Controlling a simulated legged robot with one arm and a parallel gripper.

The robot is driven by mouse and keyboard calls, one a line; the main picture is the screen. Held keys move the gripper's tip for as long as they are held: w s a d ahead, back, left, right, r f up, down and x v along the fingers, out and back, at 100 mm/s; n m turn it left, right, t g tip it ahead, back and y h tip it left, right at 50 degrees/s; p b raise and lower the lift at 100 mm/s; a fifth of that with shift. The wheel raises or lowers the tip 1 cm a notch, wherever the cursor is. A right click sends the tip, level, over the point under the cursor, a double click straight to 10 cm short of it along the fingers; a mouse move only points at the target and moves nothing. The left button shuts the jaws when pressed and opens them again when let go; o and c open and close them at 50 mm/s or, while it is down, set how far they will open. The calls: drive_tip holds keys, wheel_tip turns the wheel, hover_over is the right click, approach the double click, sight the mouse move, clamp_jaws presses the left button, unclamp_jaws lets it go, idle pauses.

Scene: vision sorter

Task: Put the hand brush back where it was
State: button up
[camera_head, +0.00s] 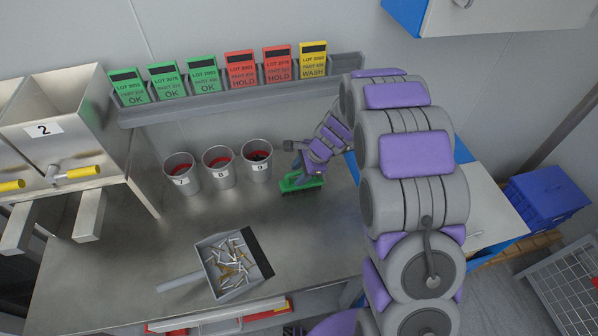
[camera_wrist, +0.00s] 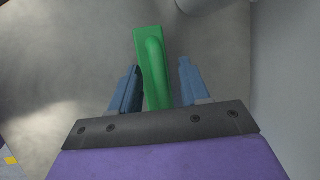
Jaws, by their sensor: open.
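The green hand brush (camera_head: 301,185) lies on the metal bench, to the right of the cup marked 9. In the wrist view the green brush (camera_wrist: 153,62) points away from me, with its raised handle between my two blue-grey fingers. My gripper (camera_wrist: 157,75) is open, with one finger on each side of the handle. A gap shows on the right side; on the left the finger is close to the brush, and I cannot tell if it touches. In the head view my arm hides part of the brush and the fingertips.
Three cups (camera_head: 219,169) marked 7, 8 and 9 stand left of the brush. A dustpan (camera_head: 171,283) with loose metal pieces lies at the front. A rack (camera_head: 225,102) of coloured lot cards runs behind. Hopper 2 (camera_head: 75,138) stands at left. Bare bench (camera_head: 130,250) lies left of the dustpan.

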drive_tip(key=p+v, duration=0.3)
drive_tip(key=v, duration=0.8)
drive_tip(key=s+r+n+g+h, duration=0.1)
drive_tip(key=s+r+n, duration=0.3)
drive_tip(key=s+r, duration=0.45)
drive_tip(key=s+d+r+n+h, duration=0.1)
drive_tip(key=s+d+n, duration=0.1)
drive_tip(key=s, duration=0.8)
drive_tip(key=s+d+r+n+g+h, duration=0.1)
drive_tip(key=s+d+r+n, duration=0.1)
drive_tip(key=s+n, duration=0.3)
drive_tip(key=s+d+r+n+g+h, duration=0.1)
drive_tip(key=s+d+r+n+h, duration=0.1)
drive_tip(key=s, duration=1.2)
drive_tip(key=shift+s+d+n, duration=0.3)
drive_tip(key=shift+d+n, duration=0.35)
drive_tip(key=shift+n, duration=0.45)
drive_tip(key=shift+a, duration=0.15)
